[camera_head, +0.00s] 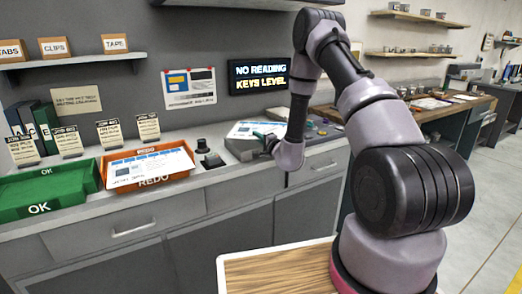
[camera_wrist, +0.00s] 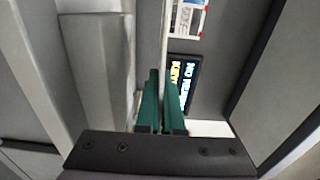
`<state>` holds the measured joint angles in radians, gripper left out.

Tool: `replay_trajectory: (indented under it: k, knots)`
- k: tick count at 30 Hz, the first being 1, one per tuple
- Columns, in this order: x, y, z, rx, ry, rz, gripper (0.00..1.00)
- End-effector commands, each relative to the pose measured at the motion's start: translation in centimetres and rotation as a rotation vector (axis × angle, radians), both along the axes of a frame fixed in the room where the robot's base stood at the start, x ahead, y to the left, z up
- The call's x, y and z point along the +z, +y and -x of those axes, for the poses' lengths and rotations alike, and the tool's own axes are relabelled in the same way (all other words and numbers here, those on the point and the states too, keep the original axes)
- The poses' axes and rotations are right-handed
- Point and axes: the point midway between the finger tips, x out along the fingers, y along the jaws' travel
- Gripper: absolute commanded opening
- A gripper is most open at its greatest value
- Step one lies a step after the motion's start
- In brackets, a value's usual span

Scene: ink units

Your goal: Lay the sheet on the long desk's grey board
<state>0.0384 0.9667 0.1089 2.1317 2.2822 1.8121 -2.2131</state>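A printed white sheet with blue marks (camera_head: 140,163) lies in the orange REDO tray (camera_head: 185,150). Another white and blue printed sheet (camera_head: 241,130) shows at the grey unit (camera_head: 238,149) on the counter. My gripper (camera_head: 262,138) is right beside this second sheet, low over the unit. In the wrist view its two green fingers (camera_wrist: 163,100) are close together, nearly parallel. I cannot clearly make out a grey board on the long wooden desk (camera_head: 430,108) at the right.
A green OK tray (camera_head: 45,190) stands left of the orange tray. A small dark device (camera_head: 208,155) stands between the orange tray and the grey unit. A wall display (camera_head: 258,76) reads "NO READING, KEYS LEVEL". Small items lie on the wooden desk. Open floor is at the right.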

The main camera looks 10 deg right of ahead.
Motion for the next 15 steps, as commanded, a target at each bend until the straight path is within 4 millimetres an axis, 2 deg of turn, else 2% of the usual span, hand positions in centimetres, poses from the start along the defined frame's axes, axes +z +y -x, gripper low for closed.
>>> replay_trajectory:
  k: [1, 7, 12, 15]
  knots:
    - [-1.1, 0.0, 0.0, -0.001, 0.004, -0.002, 0.0]
    - [-3.0, 0.0, 0.0, -0.001, 0.002, -0.002, 0.0]
    - [-5.6, 0.0, 0.1, -0.001, 0.002, -0.002, 0.0]
    - [-6.5, -0.1, 0.0, -0.002, 0.0, 0.0, 0.0]
